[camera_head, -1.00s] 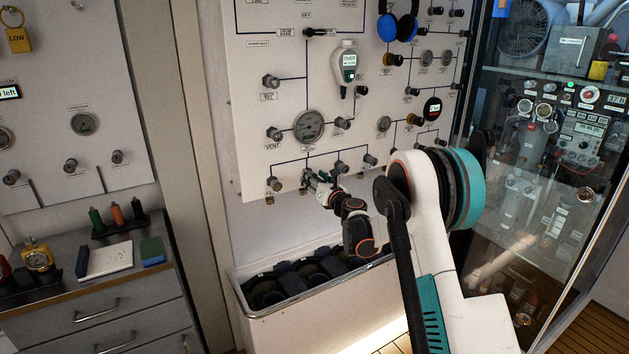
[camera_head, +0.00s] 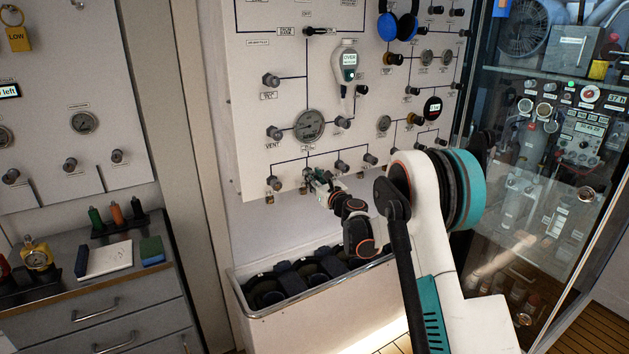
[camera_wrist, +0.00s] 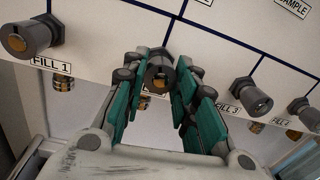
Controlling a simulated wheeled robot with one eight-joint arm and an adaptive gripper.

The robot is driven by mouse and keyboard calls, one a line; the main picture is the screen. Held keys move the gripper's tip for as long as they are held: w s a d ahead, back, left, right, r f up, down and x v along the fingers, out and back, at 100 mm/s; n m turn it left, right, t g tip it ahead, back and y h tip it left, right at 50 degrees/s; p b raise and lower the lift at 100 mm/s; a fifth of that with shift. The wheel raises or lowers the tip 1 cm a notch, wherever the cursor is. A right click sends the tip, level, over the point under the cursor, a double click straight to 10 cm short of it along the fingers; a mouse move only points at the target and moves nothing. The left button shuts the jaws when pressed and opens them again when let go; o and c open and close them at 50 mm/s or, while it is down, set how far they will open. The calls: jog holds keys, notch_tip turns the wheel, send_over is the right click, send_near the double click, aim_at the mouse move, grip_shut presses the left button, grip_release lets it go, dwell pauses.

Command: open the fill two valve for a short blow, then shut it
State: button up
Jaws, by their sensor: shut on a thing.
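The fill two valve is a dark round knob with a brass-coloured centre (camera_wrist: 158,76), in the middle of the wrist view between the FILL 1 and FILL 3 knobs. Its label is hidden behind my fingers. My gripper (camera_wrist: 159,68) has its green-padded fingers on both sides of this knob and is shut on it. In the head view my gripper (camera_head: 315,178) is at the bottom row of the panel, and covers part of the knob. The knob's turn angle cannot be read.
The FILL 1 knob (camera_wrist: 30,38) is to the left and the FILL 3 knob (camera_wrist: 250,95) close to the right. A panel gauge (camera_head: 309,125) sits above. A white trough (camera_head: 300,305) with dark cylinders stands below. A glass cabinet (camera_head: 550,170) is on the right.

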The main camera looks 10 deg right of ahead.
jog(key=n, duration=0.7)
jog(key=shift+n+b, duration=0.3)
jog(key=n, duration=0.3)
jog(key=shift+n+y, duration=0.3)
jog(key=shift+n, duration=1.9)
jog(key=o, duration=1)
jog(key=shift+o, duration=0.2)
jog(key=v, duration=1.2)
